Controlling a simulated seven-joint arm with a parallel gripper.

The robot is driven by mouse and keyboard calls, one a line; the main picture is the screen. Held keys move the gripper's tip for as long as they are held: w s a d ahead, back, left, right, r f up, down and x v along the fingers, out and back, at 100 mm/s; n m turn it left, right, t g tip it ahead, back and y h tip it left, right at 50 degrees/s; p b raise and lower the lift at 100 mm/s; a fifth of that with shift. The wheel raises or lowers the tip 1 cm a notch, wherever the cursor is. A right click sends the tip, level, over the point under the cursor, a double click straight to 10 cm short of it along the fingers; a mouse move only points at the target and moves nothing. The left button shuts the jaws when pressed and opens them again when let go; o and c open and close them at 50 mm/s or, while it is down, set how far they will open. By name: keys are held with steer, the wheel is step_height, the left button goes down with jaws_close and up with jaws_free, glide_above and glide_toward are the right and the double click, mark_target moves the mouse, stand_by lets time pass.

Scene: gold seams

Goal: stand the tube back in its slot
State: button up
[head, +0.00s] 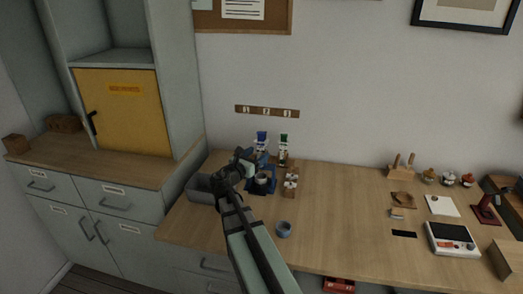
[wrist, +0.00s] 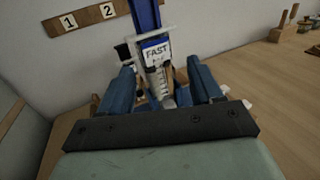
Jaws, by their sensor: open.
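My gripper (head: 250,157) is open at the back left of the workbench. In the wrist view its two blue fingers (wrist: 163,88) stand on either side of a white tube labelled FAST (wrist: 158,55) with a blue upper part. The tube looks roughly upright, and I cannot tell whether the fingers touch it. Its lower end is hidden by my gripper, so I cannot tell whether it sits in a slot. In the head view the blue-topped tube (head: 262,136) stands beside a green-topped tube (head: 283,141).
A wall strip with numbered labels (head: 267,111) hangs above the tubes. A blue stand with a cup (head: 262,180) and a small wooden rack (head: 291,181) are close by. The middle bench is clear.

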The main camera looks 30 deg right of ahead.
steer(key=v, duration=0.8)
steer(key=shift+s+a, duration=0.1)
steer(key=shift+a, duration=0.1)
steer(key=shift+d, duration=0.1)
steer(key=s+d+r+m+g, duration=0.1)
steer(key=s+d+r, duration=0.25)
steer(key=d, duration=0.25)
steer(key=s+d+r+m+g, duration=0.1)
steer(key=s+d+r+m, duration=0.1)
steer(key=s+d+r, duration=0.3)
steer(key=w+a+n+t+y, duration=0.4)
steer(key=w+n+t, duration=0.4)
steer(key=w, duration=0.2)
steer(key=x, duration=0.7)
steer(key=shift+f, duration=0.15)
jaws_close()
